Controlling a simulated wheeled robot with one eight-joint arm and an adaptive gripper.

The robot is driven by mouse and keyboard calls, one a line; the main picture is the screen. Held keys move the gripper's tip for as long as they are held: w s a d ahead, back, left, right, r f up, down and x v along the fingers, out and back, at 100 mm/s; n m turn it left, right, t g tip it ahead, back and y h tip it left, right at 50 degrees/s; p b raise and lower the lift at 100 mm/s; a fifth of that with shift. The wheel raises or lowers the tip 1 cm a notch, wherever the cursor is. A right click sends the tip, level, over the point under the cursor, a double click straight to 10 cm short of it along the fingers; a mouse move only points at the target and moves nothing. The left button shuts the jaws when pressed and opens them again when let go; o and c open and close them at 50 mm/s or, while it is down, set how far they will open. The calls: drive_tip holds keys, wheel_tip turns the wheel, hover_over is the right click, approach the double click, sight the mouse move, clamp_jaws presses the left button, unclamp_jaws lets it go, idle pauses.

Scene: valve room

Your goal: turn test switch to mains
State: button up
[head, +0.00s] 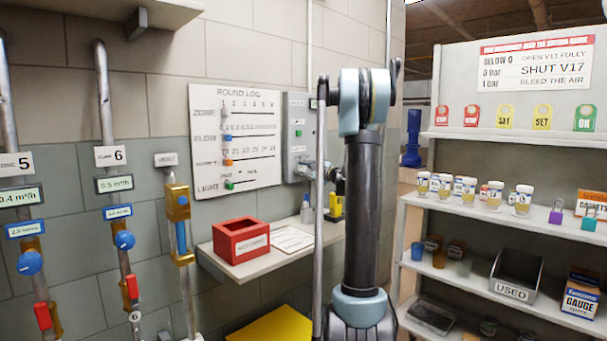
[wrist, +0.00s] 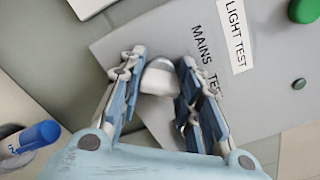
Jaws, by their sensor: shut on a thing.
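The test switch is a rounded white-grey knob (wrist: 157,80) low on a grey panel in the wrist view. The words MAINS and TEST are printed beside it. My gripper (wrist: 160,68) is shut on the knob, one finger on each side. The fingers partly cover the knob and the word TEST, so I cannot tell which position it points to. In the head view the grey switch panel (head: 297,108) hangs on the wall right of the round log board, and my gripper (head: 311,171) is at its lower part, partly hidden by my arm.
A LIGHT TEST label (wrist: 236,35) and a green button (wrist: 304,10) are on the panel. Below is a shelf (head: 222,266) with a red box (head: 240,238) and bottles. The round log board (head: 235,140) is left; a shelf rack (head: 455,205) stands right.

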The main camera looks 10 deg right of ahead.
drive_tip(key=n, duration=0.4)
drive_tip(key=shift+f, duration=0.1)
drive_tip(key=shift+s+n, duration=0.1)
drive_tip(key=shift+n, duration=1.7)
drive_tip(key=shift+a+f, duration=0.1)
drive_tip(key=o, duration=1.1)
drive_tip(key=shift+s+d, duration=0.35)
drive_tip(key=shift+d, duration=0.05)
drive_tip(key=v, duration=1.1)
